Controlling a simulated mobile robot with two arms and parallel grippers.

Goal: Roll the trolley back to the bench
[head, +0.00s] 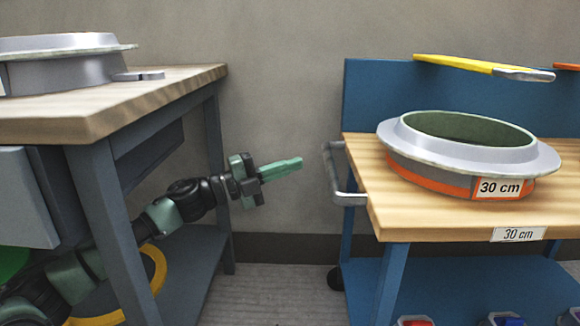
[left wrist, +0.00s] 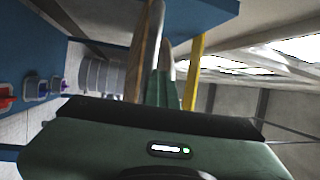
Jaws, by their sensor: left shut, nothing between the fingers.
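The trolley (head: 400,236) stands on the right in the head view, with a blue frame and back panel and a wooden top. Its grey handle (head: 340,174) sticks out at its left end. The bench (head: 60,128) is on the left, with a wooden top and grey legs; a floor gap separates the two. My left gripper (head: 298,163) is in this gap, its green fingers shut and empty, pointing at the handle but apart from it. The left wrist view shows the fingers (left wrist: 160,88) with the trolley's blue parts beyond. My right gripper is not in view.
A round mould (head: 470,150) labelled 30 cm sits on the trolley top. A yellow-handled tool (head: 455,65) is at the blue panel. Another mould (head: 60,65) stands on the bench. My left arm passes behind the bench's front leg (head: 110,220), above its lower shelf.

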